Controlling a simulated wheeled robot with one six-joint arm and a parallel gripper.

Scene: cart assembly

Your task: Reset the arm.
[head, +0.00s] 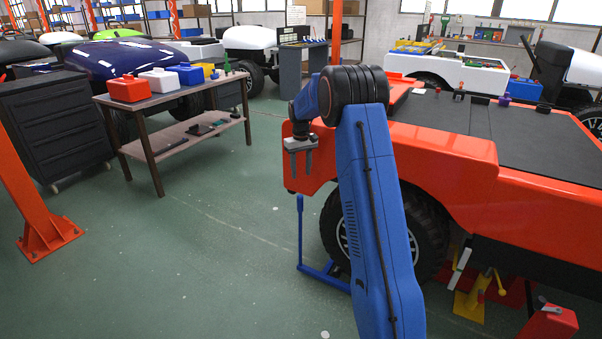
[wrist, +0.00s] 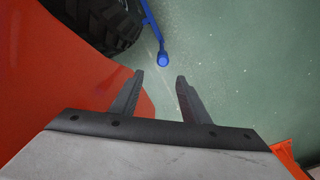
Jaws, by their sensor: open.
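My gripper (head: 299,158) hangs at the end of my blue arm, in front of the left end of the orange cart. In the wrist view my gripper (wrist: 159,78) is open, with two dark fingers apart and nothing between them. Below it I see green floor and the top of a blue handle (wrist: 163,60). The orange cart (head: 449,153) stands at the right in the head view, and its orange body (wrist: 50,80) fills the left of the wrist view. My arm hides part of the cart and its front wheel.
A blue stand with an upright handle (head: 300,230) is on the floor beside the black wheel (head: 425,235). A wooden table (head: 165,100) with red, white and blue boxes stands at the left. An orange post (head: 30,195) is at the far left. The floor between is clear.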

